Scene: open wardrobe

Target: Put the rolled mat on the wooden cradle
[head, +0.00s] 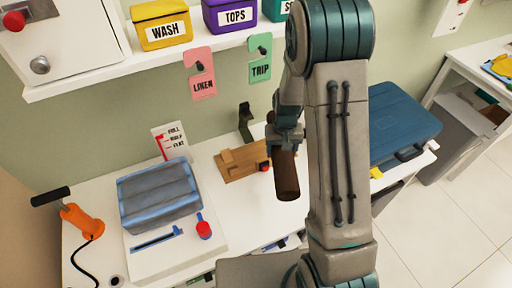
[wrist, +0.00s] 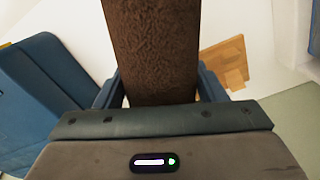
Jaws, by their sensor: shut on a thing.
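My gripper (head: 285,138) is shut on the dark brown rolled mat (head: 287,177), which hangs below the fingers in the head view. The mat (wrist: 152,50) fills the top middle of the wrist view, between the two fingers. The wooden cradle (head: 232,165) sits on the white worktop, just left of the mat in the head view. Part of it shows right of the mat in the wrist view (wrist: 228,62). The mat looks apart from the cradle and above the worktop. My arm hides the area to the right of the mat in the head view.
A blue-grey folded bundle (head: 160,195) lies on a white board left of the cradle, beside a red knob (head: 203,228). A blue case (head: 400,125) stands to the right. The shelf (head: 150,62) with labelled boxes and hanging tags overhangs the worktop's back.

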